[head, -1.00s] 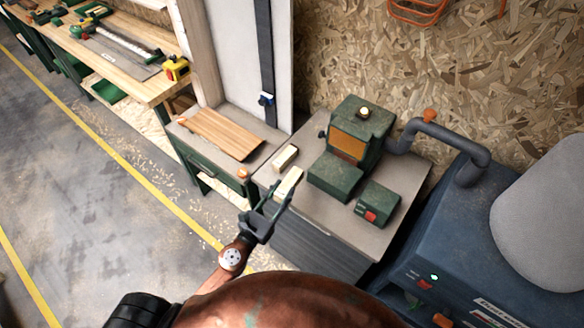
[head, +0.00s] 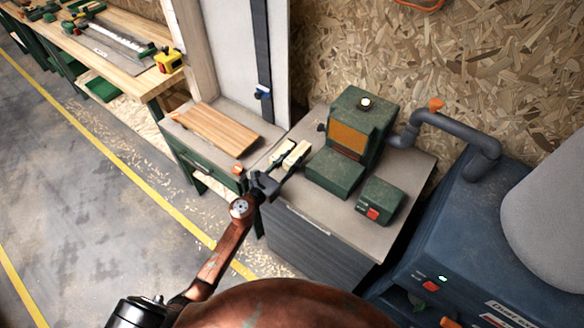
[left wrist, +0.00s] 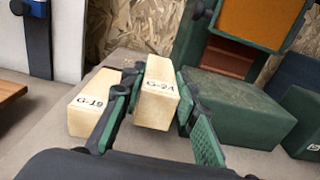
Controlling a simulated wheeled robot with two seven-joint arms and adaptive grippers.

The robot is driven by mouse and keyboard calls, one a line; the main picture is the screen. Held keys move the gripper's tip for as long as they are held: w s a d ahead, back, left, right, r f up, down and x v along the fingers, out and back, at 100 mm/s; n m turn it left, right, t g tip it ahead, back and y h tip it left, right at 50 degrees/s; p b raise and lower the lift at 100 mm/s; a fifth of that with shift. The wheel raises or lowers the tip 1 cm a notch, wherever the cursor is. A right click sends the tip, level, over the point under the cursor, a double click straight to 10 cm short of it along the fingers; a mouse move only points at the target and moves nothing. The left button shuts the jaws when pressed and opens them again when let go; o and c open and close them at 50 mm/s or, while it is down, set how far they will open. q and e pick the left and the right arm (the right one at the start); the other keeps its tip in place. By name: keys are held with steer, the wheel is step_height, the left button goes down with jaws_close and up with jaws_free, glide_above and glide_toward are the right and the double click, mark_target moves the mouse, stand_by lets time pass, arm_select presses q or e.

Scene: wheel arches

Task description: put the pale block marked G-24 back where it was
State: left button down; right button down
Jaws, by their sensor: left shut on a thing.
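The pale block marked G-24 (left wrist: 157,92) stands between the fingers of my left gripper (left wrist: 160,108) in the left wrist view; its last character is a little unclear. In the head view, this block (head: 297,154) is at the tip of my left gripper (head: 287,163), over the grey cabinet top. The gripper is shut on it. A second pale block, marked G-19 (left wrist: 93,102), is just left of the gripper, also visible in the head view (head: 279,154). I cannot tell whether the held block touches the cabinet top. My right gripper is not in view.
A green machine with an orange window (head: 349,138) stands close right of the blocks. A green switch box with a red button (head: 379,201) is nearer the front. A wooden board (head: 217,127) lies on the left bench. The cabinet top's front part (head: 325,212) is clear.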

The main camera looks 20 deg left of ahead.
arm_select(q)
steer(key=f+b, duration=0.1)
steer(key=f, duration=0.1)
steer(key=w+f, duration=0.1)
steer(key=shift+f+b, duration=0.4)
steer(key=shift+f, duration=0.1)
steer(key=shift+f+b, duration=0.25)
steer(key=shift+b, duration=0.05)
steer(key=c, duration=1.8)
jaws_free()
steer(key=shift+o, duration=0.2)
steer(key=shift+r, duration=0.15)
steer(key=shift+a+r+p, duration=0.1)
steer(key=shift+r+p, duration=0.05)
steer(key=shift+p, duration=0.2)
steer(key=v, duration=1.2)
steer(key=shift+b, duration=0.4)
